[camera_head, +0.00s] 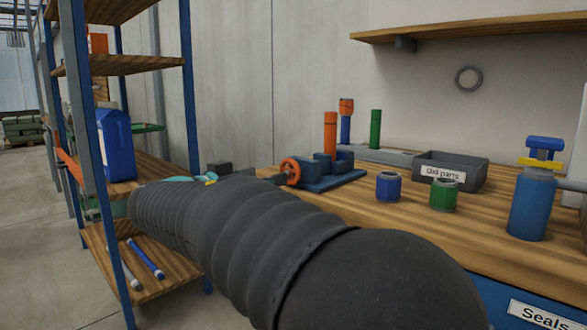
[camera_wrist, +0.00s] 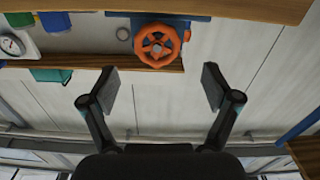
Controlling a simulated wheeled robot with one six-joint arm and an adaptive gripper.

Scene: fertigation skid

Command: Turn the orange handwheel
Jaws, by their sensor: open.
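The orange handwheel (camera_head: 290,171) is a spoked ring on a blue valve body (camera_head: 325,172) on the wooden bench. In the wrist view the handwheel (camera_wrist: 157,46) faces the camera near the top middle. My gripper (camera_wrist: 161,86) is open and empty, its two fingers spread wide. The wheel appears beyond the fingertips and roughly centred between them, with no contact visible in the wrist view. In the head view my dark ribbed arm covers the near part of the bench and most of the gripper.
A blue cup (camera_head: 388,187), green cup (camera_head: 443,195), grey bin (camera_head: 452,170) and blue bottle (camera_head: 532,205) stand right of the wheel. Upright orange (camera_head: 330,134) and green (camera_head: 376,129) cylinders stand behind.

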